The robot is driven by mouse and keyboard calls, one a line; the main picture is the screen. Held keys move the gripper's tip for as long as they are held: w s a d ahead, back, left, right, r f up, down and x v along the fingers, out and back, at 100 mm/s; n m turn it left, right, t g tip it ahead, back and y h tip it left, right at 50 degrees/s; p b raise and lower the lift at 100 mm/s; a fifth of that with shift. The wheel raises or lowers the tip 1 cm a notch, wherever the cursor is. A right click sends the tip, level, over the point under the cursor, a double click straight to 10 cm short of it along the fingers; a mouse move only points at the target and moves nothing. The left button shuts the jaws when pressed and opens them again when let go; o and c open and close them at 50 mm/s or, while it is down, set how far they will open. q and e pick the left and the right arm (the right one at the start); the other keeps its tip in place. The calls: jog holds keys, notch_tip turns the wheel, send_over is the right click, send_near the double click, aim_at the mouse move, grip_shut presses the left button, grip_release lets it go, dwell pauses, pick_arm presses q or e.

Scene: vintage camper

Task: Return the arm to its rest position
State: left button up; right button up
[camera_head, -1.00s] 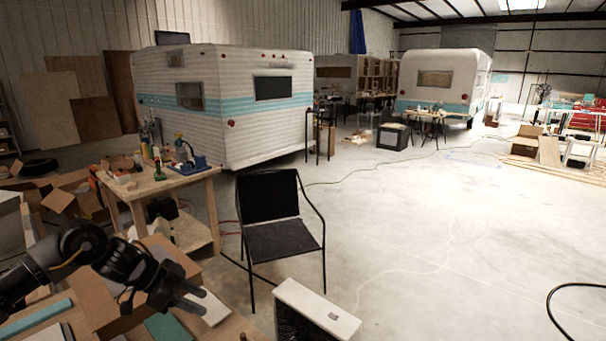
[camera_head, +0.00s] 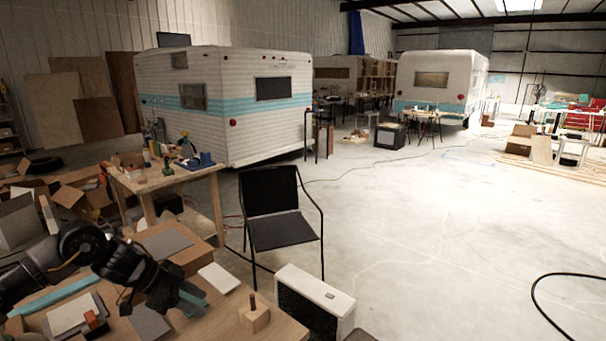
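My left arm comes in from the lower left, and its dark gripper (camera_head: 191,300) hangs over the cluttered wooden workbench (camera_head: 215,325) near the bottom of the head view. A teal patch shows at the fingers. I cannot tell whether it is part of the gripper or a piece on the bench. The gap between the fingers is not clear. My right gripper is not in view.
A wooden block with a peg (camera_head: 254,314) and a white piece (camera_head: 219,278) lie right of my gripper. A black chair (camera_head: 280,225) and a white box-shaped unit (camera_head: 315,295) stand beyond. Open concrete floor (camera_head: 430,240) lies to the right.

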pick_arm(q)
jog(key=s+d+f+n+t, duration=0.1)
jog(key=s+d+f+t, duration=0.3)
jog(key=d, duration=0.5)
jog(key=s+d+f+t, duration=0.2)
jog(key=s+d+f, duration=0.1)
jog(key=d+f, duration=0.45)
jog(key=s+a+f+n+g+y, duration=0.25)
jog(key=s+a+n, duration=0.2)
jog(key=s, duration=0.45)
jog(key=s+a+f+n+g+y, duration=0.1)
jog(key=s+a+f+n+y, duration=0.25)
jog(key=s+a, duration=0.4)
jog(key=s+a+f+n+g+y, duration=0.2)
jog(key=s+a+f+n, duration=0.15)
jog(key=s, duration=0.75)
notch_tip(320, 180, down, 37)
jog(key=s+b, duration=0.3)
jog(key=b, duration=0.5)
jog(key=s+a+f+g+b, duration=0.2)
jog(key=s+f+b, duration=0.3)
jog(key=s+f, duration=1)
notch_tip(320, 180, down, 4)
jog(key=shift+a+r+b, duration=0.1)
jog(key=shift+a+b, duration=0.2)
jog(key=shift+a, duration=0.4)
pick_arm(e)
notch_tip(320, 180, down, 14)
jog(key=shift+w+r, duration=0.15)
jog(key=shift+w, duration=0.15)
